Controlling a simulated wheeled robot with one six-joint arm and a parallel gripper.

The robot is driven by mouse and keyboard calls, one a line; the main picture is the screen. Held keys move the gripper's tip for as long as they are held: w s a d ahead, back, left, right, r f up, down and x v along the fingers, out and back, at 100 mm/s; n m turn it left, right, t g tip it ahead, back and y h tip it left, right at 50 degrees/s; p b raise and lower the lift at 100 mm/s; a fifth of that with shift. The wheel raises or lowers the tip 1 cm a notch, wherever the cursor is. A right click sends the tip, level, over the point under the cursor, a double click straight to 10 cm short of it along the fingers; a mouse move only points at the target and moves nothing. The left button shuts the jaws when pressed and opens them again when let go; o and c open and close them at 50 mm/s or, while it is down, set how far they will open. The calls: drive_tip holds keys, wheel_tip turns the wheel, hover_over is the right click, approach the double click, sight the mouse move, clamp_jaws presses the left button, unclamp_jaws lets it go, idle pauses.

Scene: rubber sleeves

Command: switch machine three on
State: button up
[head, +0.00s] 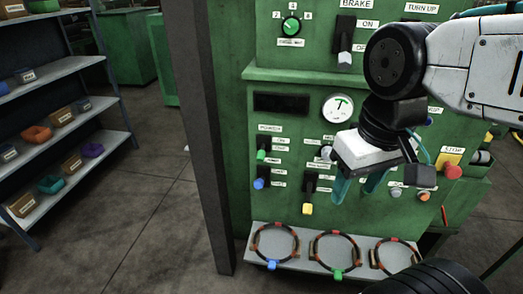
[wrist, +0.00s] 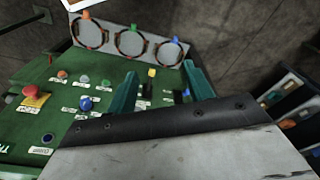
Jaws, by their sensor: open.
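A green machine (head: 225,120) fills the middle of the head view. A number tag three cannot be made out on it. Its panel carries a green-tipped lever (head: 262,156), a blue-tipped lever (head: 259,184), a yellow-tipped lever (head: 307,208) and a white-tipped lever (head: 326,153). Above are a green rotary knob (head: 291,27) and a white-tipped brake lever (head: 345,57) between ON and another label. My gripper (head: 359,198) is open and empty, its teal fingers pointing down before the panel. In the wrist view the yellow lever tip (wrist: 152,73) shows between the fingers. Smaller labels are unreadable.
A red stop button (head: 453,172) on yellow stands right of my gripper. A ledge (head: 300,266) with three ringed hoops juts out below the panel. A grey post (head: 203,150) stands left of the panel. Shelves with small boxes (head: 72,112) are further left, with bare floor between.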

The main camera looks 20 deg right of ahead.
drive_tip(key=c, duration=0.5)
drive_tip(key=shift+d+f, duration=0.15)
drive_tip(key=shift+d, duration=0.05)
drive_tip(key=c, duration=0.5)
drive_tip(key=w+f+m+g, duration=0.1)
drive_tip(key=w+f+y, duration=0.1)
drive_tip(key=w+f+m+g, duration=0.1)
drive_tip(key=f, duration=0.1)
drive_tip(key=shift+d+m+g+y, duration=0.3)
drive_tip(key=shift+d, duration=0.05)
clamp_jaws()
drive_tip(key=w+a+f+m+y, duration=0.1)
drive_tip(key=w+f+m+y, duration=0.55)
drive_tip(key=w, duration=0.35)
drive_tip(key=w+d+f+m+t, duration=0.2)
drive_tip(key=w+d+m+t, duration=0.1)
drive_tip(key=w+m, duration=0.3)
drive_tip(key=w+d+f+m+t+y, duration=0.1)
drive_tip(key=w+d+f+m+t, duration=0.2)
drive_tip(key=w+m+t, duration=0.3)
drive_tip(key=shift+w+d+m, duration=0.2)
drive_tip(key=shift+w+m, duration=0.15)
drive_tip(key=shift+w, duration=1.75)
